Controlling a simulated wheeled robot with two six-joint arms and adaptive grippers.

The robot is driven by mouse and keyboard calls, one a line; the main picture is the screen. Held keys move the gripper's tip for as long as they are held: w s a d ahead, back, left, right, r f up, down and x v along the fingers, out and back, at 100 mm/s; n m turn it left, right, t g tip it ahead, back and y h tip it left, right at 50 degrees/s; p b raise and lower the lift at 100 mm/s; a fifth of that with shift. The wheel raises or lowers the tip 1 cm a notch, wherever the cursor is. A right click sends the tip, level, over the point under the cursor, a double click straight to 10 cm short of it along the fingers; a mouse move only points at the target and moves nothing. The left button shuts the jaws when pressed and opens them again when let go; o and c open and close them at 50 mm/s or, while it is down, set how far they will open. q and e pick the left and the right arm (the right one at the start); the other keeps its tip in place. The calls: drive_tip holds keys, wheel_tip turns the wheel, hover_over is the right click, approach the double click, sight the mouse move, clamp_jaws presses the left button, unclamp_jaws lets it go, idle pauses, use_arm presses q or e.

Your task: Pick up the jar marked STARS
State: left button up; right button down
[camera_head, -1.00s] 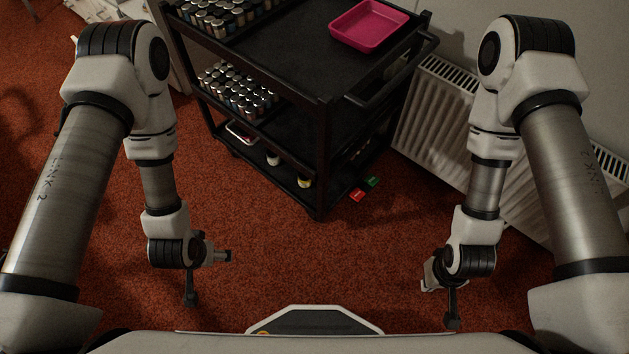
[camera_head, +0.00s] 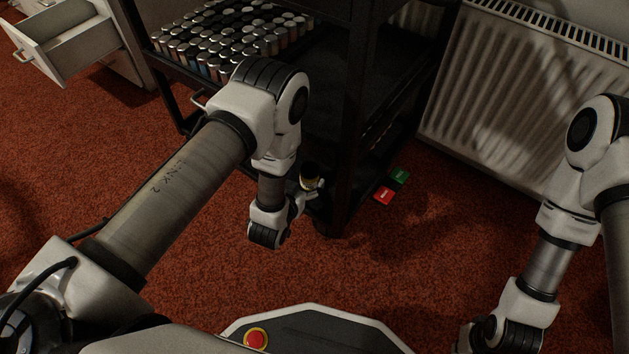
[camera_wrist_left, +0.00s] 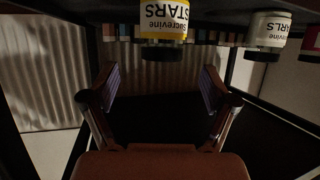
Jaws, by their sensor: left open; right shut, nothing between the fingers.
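The jar marked STARS (camera_wrist_left: 164,20) has a yellow and white label and a dark lid. It appears upside down at the top of the left wrist view, beyond the fingertips and roughly centred between them. My right gripper (camera_head: 466,338) is shut and empty, partly cut off at the bottom edge.
A jar with a white label ending in ARLS (camera_wrist_left: 270,32) and a red-labelled jar (camera_wrist_left: 312,42) stand to the right. Dark cart posts (camera_head: 352,130) rise close by. Many jars (camera_head: 225,42) fill a higher shelf. Red (camera_head: 384,194) and green (camera_head: 399,176) items lie near the radiator (camera_head: 500,90).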

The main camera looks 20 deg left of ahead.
sight(309, 169)
use_arm(q)
drive_tip(key=b+x, duration=0.3)
drive_tip(key=x, duration=0.2)
drive_tip(key=shift+w+b, duration=0.25)
drive_tip(key=shift+b, duration=0.15)
drive_tip(key=shift+w, duration=0.15)
drive_tip(key=shift+r, duration=0.1)
drive_tip(key=c, duration=1.3)
drive_tip(key=shift+c, duration=0.2)
